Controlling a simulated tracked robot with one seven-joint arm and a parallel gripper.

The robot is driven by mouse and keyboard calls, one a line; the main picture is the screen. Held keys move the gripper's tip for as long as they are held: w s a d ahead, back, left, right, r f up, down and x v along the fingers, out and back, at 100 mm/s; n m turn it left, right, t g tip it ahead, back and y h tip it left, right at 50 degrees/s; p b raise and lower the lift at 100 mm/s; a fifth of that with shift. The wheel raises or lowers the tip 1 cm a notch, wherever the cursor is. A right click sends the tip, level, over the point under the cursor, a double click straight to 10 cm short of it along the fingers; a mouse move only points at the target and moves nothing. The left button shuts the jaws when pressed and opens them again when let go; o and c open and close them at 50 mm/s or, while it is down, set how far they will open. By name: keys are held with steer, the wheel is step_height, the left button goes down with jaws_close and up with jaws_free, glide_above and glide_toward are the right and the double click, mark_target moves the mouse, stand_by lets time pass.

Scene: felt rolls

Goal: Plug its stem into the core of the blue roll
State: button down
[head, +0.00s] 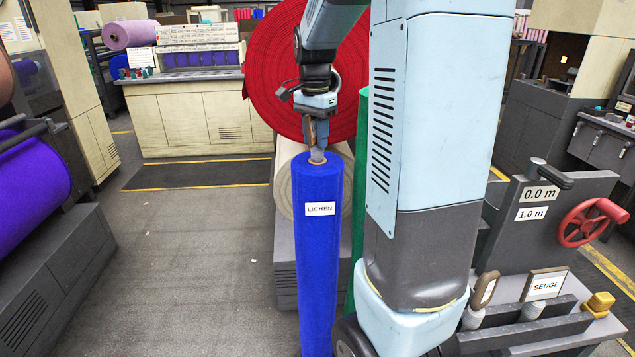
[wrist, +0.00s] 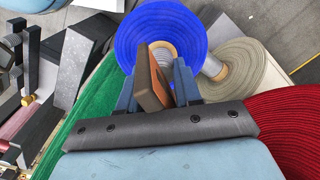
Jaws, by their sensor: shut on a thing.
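The blue roll (head: 319,260) stands upright in the middle of the head view with a LICHEN label (head: 320,209) on its side. Its tan core ring shows at the top. My gripper (head: 318,137) is above it, pointing down and shut on a brown-edged sign (wrist: 152,82). The sign's grey stem (head: 317,156) points down at the core mouth; how deep it sits I cannot tell. In the wrist view the blue roll's end (wrist: 155,18) lies just beyond the fingers, and a ribbed grey part (wrist: 165,50) shows at its core, partly hidden by the sign.
A large red roll (head: 275,75) and a cream roll (head: 283,185) are close behind. A green roll (head: 360,180) stands just right. At lower right a rack holds a SEDGE sign (head: 545,285) and another stemmed sign (head: 484,289). Floor at left is clear.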

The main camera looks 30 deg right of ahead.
steer(key=shift+f, duration=0.1)
steer(key=c, duration=0.7)
jaws_free()
steer(key=shift+c, duration=0.9)
steer(key=shift+c, duration=0.2)
steer(key=shift+c, duration=0.7)
steer(key=o, duration=0.6)
